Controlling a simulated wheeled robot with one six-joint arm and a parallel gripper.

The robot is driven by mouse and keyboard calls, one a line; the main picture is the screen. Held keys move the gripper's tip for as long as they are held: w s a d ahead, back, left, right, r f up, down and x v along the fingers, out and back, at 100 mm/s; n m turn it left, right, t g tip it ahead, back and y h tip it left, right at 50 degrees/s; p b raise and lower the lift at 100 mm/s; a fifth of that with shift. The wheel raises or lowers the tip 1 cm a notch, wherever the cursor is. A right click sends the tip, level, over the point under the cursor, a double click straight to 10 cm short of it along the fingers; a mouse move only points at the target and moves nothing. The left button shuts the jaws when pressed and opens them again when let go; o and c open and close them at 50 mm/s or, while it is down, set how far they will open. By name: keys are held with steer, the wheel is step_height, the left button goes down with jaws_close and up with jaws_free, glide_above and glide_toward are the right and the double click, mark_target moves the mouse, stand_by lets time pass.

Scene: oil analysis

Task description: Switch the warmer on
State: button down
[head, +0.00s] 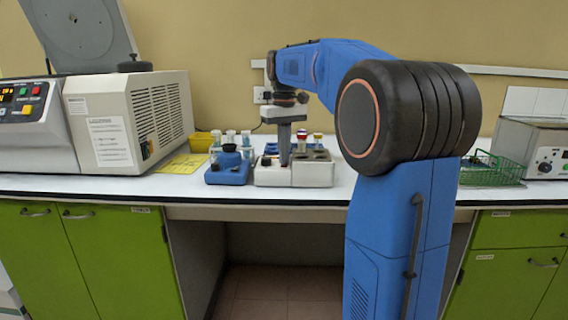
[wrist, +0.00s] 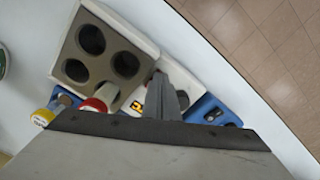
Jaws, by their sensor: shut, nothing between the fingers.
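The warmer (head: 318,173) is a cream block on the bench with dark round wells in its top. It also shows in the wrist view (wrist: 148,48), with a tube with a red and white cap at its wells. My gripper (head: 284,163) points down over the left part of the warmer, fingers shut and empty. In the wrist view my gripper (wrist: 165,113) reaches past the wells to the warmer's end, beside a small yellow and black marking. The switch itself cannot be made out; the fingers may hide it. I cannot tell whether the fingertips touch the warmer.
A blue device (head: 227,175) stands close left of the warmer. A large beige machine (head: 125,120) stands left, a green basket (head: 492,170) right. Bare bench lies between the warmer and the basket, partly behind my arm.

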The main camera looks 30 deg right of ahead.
step_height(320, 180, up, 7)
stand_by(0.8)
steer(key=shift+s+a+f, duration=0.1)
steer(key=shift+f, duration=0.05)
stand_by(0.4)
steer(key=s+a+f+t, duration=0.1)
steer(key=s+a+f, duration=0.4)
steer(key=s, duration=0.3)
steer(key=s+a+f+t, duration=0.1)
steer(key=s+a+f, duration=0.45)
steer(key=s, duration=0.25)
steer(key=s+a+f+t, duration=0.1)
steer(key=s+a+f, duration=0.1)
steer(key=s+f, duration=0.5)
steer(key=s+a+f+t, duration=0.1)
steer(key=s+a+f, duration=0.2)
steer(key=s+f, duration=0.4)
step_height(320, 180, down, 3)
steer(key=shift+f+n+t, duration=0.15)
steer(key=shift+n+t, duration=0.25)
